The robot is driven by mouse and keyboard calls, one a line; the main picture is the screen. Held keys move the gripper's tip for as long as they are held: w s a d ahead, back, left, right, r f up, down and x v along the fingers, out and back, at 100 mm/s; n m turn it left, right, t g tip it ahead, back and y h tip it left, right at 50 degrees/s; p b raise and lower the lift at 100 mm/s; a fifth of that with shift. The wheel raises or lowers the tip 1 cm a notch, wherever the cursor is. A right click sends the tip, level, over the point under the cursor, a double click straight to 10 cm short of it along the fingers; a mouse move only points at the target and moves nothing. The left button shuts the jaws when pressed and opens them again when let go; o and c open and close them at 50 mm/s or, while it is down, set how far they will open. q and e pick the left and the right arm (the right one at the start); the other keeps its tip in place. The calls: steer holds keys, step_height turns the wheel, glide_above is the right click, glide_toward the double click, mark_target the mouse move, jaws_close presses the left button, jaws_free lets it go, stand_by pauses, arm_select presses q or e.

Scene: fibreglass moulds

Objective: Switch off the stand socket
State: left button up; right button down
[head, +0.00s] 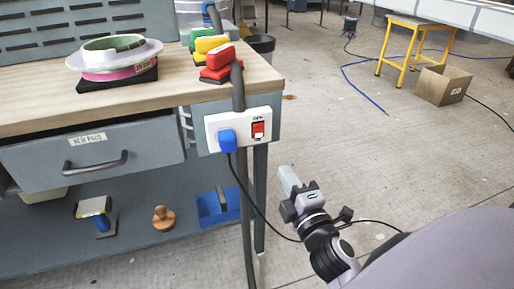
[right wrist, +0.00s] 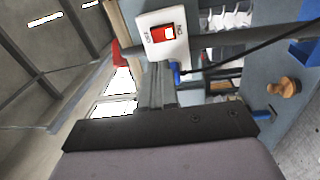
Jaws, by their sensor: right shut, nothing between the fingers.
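The stand socket (head: 240,119) is a white plate on the end of the workbench. It has a red rocker switch (head: 258,129) on its right side and a blue plug (head: 227,141) on its left. I cannot tell which way the rocker is pressed. My right gripper (head: 289,180) is shut and empty, in front of the socket and lower right of it, apart from it. In the right wrist view the closed fingers (right wrist: 157,88) point toward the white plate (right wrist: 152,52) with the red switch (right wrist: 163,33) above their tips. My left gripper is out of view.
The workbench (head: 40,98) carries a round mould (head: 115,52) and red, yellow and green clamp-like things (head: 215,62). A black cable hangs from the plug past the bench leg. A cardboard box (head: 443,84) and yellow stool (head: 402,40) stand farther back on open floor.

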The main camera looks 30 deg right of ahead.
mark_target(261, 127)
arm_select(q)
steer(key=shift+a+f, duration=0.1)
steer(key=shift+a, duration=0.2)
arm_select(e)
steer(key=shift+a+r+n, duration=0.15)
steer(key=shift+a+n, duration=0.05)
steer(key=shift+n, duration=0.1)
